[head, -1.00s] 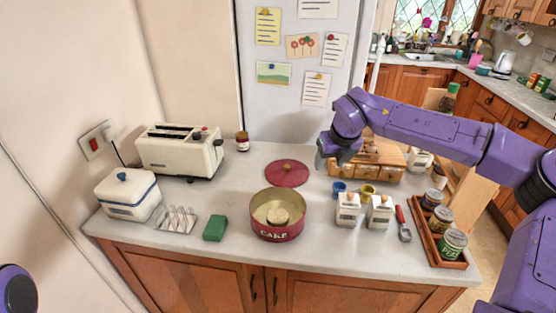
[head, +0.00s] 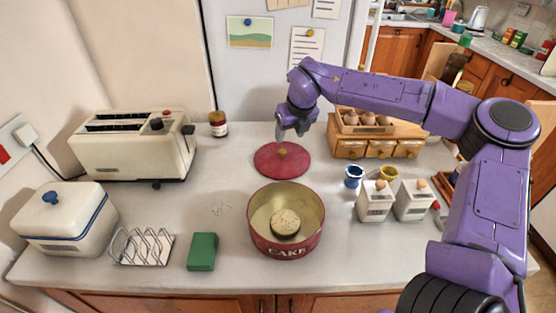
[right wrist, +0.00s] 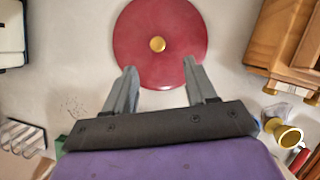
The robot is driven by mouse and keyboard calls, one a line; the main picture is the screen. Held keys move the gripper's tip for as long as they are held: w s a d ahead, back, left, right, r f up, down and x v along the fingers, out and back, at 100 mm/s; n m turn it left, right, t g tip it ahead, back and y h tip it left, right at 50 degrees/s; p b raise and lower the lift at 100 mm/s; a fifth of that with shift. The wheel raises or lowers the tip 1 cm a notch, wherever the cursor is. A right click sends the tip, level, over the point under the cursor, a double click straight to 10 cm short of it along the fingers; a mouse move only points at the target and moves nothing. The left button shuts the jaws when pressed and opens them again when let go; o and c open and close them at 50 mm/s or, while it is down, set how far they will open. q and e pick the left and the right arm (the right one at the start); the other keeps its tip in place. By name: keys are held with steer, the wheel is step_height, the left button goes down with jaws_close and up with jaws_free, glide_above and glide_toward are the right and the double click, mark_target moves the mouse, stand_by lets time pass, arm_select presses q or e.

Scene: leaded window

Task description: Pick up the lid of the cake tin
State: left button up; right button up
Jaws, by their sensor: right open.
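The lid (head: 268,163) is a flat red disc with a small brass knob, lying on the worktop behind the cake tin. The red cake tin (head: 265,243), marked CAKE, stands open with a round pale cake inside. My right gripper (head: 291,137) is open and empty above the back right part of the lid. In the right wrist view the lid (right wrist: 160,25) lies beyond the two spread fingers (right wrist: 162,75), with its knob roughly in line with the gap between them. My left gripper is not in view.
The toaster (head: 130,150) and bread bin (head: 62,228) stand at left. A green block (head: 202,252) and toast rack (head: 142,248) lie in front. At right are the wooden egg drawers (head: 349,148), small cups and two white canisters (head: 375,203).

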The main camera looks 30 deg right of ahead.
mark_target(283, 151)
steer(key=p+x, duration=0.1)
steer(key=x, duration=0.3)
steer(key=p+x, duration=0.1)
steer(key=x, duration=0.4)
steer(key=shift+w+a+f+p, duration=0.1)
steer(key=shift+a+f+p, duration=0.1)
steer(key=shift+f+p, duration=0.1)
steer(key=shift+r, duration=0.15)
jaws_close()
